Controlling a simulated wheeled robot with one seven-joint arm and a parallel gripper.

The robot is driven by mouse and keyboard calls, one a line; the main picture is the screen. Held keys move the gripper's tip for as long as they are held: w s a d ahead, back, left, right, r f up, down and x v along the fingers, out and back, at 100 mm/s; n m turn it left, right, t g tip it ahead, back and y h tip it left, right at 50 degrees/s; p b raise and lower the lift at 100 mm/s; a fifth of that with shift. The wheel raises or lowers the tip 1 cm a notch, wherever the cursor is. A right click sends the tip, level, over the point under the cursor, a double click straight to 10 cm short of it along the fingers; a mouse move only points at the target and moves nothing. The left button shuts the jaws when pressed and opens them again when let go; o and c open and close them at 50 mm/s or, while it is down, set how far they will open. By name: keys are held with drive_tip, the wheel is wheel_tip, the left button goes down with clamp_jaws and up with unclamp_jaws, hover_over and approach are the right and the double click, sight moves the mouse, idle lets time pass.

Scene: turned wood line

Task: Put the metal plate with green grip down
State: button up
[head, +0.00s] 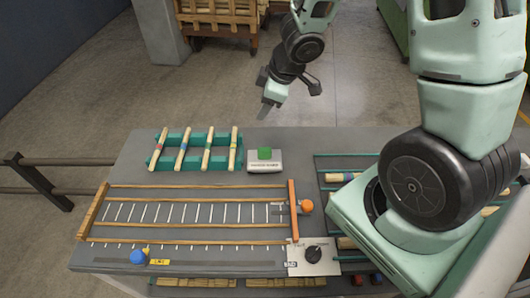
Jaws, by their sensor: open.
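The metal plate with the green grip (265,160) lies on the grey bench top near its far edge, to the right of the dowel rack. Its green block stands up from the middle of the pale plate. My gripper (268,108) is open and empty, raised near the bench's far edge above and beyond the plate. It is apart from the plate. The small view does not show the fingertips in detail.
A green rack (195,151) holds several wooden dowels at the back left. A wooden-railed measuring frame (185,213) with an orange knob (307,206) and a blue knob (138,257) fills the front. My arm's base hides part of the right rack.

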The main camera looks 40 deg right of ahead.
drive_tip(key=s+d+f+n+g+y+p, duration=0.1)
drive_tip(key=s+d+f+g+y, duration=0.15)
drive_tip(key=d, duration=0.35)
drive_tip(key=b, duration=0.4)
hover_over(265, 149)
drive_tip(key=s+d, duration=0.2)
drive_tip(key=d, duration=0.1)
drive_tip(key=shift+t, duration=0.25)
drive_tip(key=f, duration=1)
drive_tip(key=shift+w+a+f, duration=0.2)
drive_tip(key=shift+a+f, duration=0.05)
drive_tip(key=shift+f, duration=0.1)
drive_tip(key=shift+b+x, duration=0.75)
drive_tip(key=shift+x, duration=2.4)
drive_tip(key=shift+w+a+r, duration=0.15)
drive_tip(key=shift+a, duration=0.05)
clamp_jaws()
